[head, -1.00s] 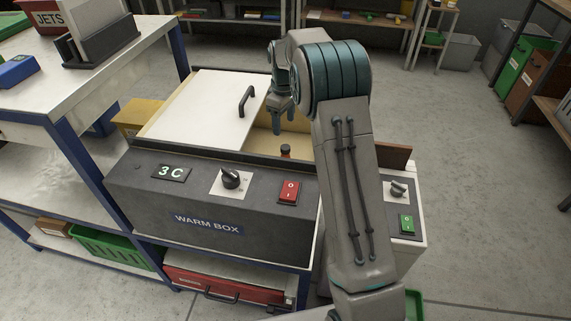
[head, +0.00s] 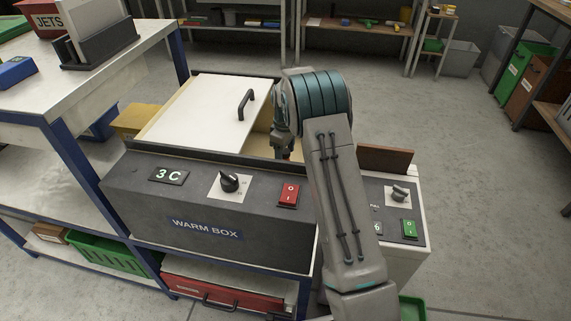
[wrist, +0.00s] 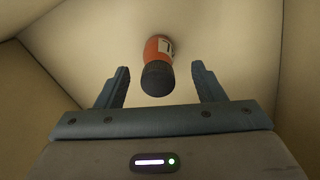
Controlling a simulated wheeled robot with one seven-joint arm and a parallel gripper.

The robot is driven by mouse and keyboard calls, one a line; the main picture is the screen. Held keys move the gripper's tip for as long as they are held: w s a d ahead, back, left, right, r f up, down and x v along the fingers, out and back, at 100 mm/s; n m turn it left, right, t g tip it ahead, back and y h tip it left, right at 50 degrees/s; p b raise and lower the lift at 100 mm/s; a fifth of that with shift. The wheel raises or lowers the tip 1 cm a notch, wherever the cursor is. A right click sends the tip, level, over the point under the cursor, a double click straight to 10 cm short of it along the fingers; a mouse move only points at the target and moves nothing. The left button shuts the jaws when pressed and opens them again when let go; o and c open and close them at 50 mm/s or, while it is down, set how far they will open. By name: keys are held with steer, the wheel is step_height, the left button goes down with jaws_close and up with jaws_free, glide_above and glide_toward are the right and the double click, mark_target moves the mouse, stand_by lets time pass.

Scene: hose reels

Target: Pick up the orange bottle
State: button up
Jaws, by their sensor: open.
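The orange bottle (wrist: 158,60) shows in the wrist view inside the cream-walled warm box, with a dark cap towards me and a pale label on its side. My gripper (wrist: 160,75) is open, with one finger on each side of the bottle's cap and a gap on both sides. In the head view my gripper (head: 281,150) reaches down into the open part of the warm box (head: 215,212), mostly hidden behind my arm. The bottle is hidden in the head view.
A white sliding lid (head: 205,115) with a black handle covers the left part of the box. The box walls stand close around my gripper. A unit with a green switch (head: 409,228) stands right of my arm. A blue-framed bench (head: 75,75) is at the left.

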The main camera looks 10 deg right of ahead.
mark_target(286, 158)
step_height(286, 158, down, 3)
steer(key=shift+d+f, duration=0.1)
steer(key=c, duration=1.1)
